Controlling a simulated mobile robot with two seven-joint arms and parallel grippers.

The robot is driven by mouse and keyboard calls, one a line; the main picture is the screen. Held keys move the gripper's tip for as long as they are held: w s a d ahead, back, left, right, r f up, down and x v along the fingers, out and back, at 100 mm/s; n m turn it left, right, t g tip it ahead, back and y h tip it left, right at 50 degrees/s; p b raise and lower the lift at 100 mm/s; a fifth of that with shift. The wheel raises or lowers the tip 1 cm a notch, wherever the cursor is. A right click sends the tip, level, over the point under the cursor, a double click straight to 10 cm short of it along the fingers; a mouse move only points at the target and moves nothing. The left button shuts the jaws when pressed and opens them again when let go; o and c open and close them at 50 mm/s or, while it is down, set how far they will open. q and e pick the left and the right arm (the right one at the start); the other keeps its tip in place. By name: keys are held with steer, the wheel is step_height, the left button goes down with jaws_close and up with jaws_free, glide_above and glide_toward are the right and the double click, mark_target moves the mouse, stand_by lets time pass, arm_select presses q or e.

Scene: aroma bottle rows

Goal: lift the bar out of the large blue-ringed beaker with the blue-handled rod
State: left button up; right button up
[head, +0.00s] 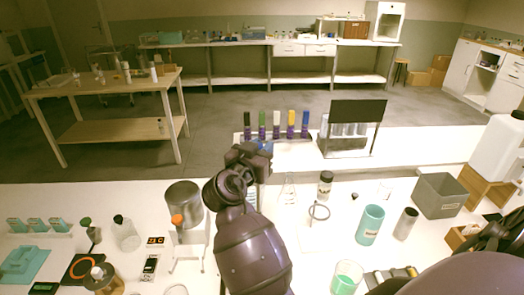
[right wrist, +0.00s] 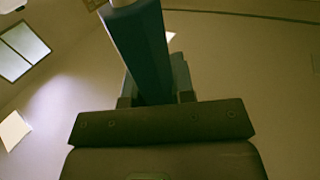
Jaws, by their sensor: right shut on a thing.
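My right gripper (head: 262,148) is raised over the middle of the table in the head view. In the right wrist view its fingers (right wrist: 157,88) are shut on a long blue handle (right wrist: 143,45), which I take to be that of the blue-handled rod. I cannot make out the bar. I cannot pick out a blue-ringed beaker for certain; my arm covers part of the table. My left gripper is not in view.
A steel pot (head: 184,199) stands left of my arm. Behind is a rack of coloured bottles (head: 277,130) and a dark-panelled stand (head: 357,112).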

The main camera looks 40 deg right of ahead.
steer(key=shift+r+p, duration=0.6)
steer(key=shift+r, duration=0.6)
